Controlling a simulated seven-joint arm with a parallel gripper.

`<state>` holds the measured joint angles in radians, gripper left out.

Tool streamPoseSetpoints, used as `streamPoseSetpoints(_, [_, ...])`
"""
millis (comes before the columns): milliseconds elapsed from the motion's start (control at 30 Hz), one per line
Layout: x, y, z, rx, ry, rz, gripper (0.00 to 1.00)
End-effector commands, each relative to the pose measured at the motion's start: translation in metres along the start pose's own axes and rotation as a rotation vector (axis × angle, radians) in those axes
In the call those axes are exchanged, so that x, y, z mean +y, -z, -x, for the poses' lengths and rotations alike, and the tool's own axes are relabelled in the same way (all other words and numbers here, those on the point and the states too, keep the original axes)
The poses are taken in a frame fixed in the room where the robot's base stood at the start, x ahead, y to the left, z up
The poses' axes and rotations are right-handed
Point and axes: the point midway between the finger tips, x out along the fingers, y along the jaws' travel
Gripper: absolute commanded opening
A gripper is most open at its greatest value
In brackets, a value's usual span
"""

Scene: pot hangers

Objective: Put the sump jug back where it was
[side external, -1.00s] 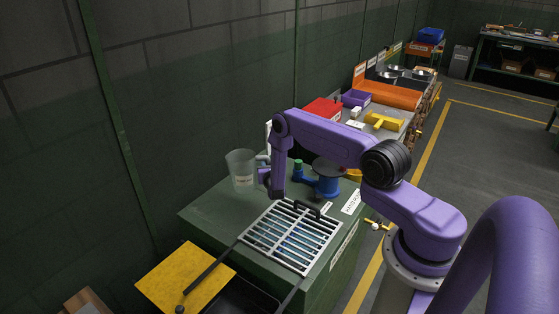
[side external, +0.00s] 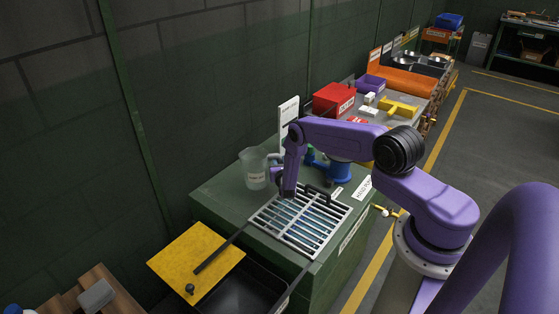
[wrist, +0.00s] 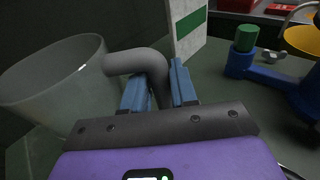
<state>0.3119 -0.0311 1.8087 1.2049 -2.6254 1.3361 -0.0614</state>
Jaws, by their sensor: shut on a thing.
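In the side view my gripper (side external: 278,176) is just right of the jug. I cannot tell whether the jug's base touches the bench. A white sign (side external: 288,122) with a green band stands behind it; it also shows in the wrist view (wrist: 187,25).
A metal grate (side external: 300,222) with a black handle lies in front of the jug. A blue device (side external: 335,172) with a green cap stands to the right. A yellow plate (side external: 196,258) and a black tray (side external: 238,292) are at the front left.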

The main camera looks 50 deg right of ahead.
Motion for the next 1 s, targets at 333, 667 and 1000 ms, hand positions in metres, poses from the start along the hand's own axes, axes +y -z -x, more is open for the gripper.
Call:
streamPoseSetpoints(333, [0.000,0.000,0.000,-0.001,0.000,-0.001,0.00])
streamPoseSetpoints(667, [0.000,0.005,-0.001,-0.002,0.000,-0.001,0.00])
streamPoseSetpoints(1000, [0.000,0.011,-0.002,-0.001,0.000,0.000,0.00])
